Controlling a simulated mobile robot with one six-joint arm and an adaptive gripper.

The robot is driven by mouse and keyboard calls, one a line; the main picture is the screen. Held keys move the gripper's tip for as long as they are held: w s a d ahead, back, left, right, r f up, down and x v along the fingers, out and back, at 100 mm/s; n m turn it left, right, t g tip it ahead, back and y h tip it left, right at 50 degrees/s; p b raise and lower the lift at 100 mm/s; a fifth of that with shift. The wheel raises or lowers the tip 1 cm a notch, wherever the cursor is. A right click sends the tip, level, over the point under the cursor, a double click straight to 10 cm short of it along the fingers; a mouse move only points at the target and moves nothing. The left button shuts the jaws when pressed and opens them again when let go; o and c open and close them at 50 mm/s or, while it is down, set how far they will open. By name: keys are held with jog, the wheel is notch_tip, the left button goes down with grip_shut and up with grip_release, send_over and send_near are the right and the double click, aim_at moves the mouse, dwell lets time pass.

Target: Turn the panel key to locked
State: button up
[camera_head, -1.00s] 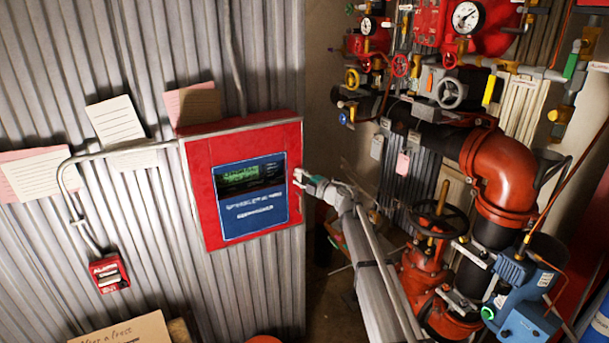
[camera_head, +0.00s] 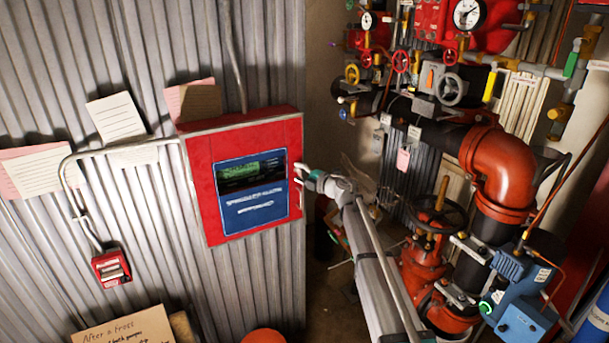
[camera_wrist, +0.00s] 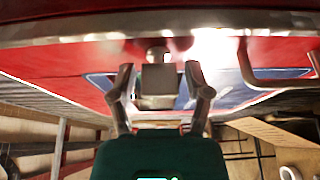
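A bent metal rod (camera_wrist: 248,72) stands right of the fingers in the wrist view. Red pipework (camera_head: 495,165), valves and gauges fill the right side. A red alarm box (camera_head: 111,268) and a conduit are on the wall to the left.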

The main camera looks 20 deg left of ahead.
jog(key=shift+d, duration=0.1)
dwell(0.3)
jog(key=shift+d, duration=0.1)
jog(key=v, duration=1.1)
jog(key=shift+d, duration=0.3)
jog(key=shift+s+r, duration=0.1)
jog(key=shift+s, duration=0.05)
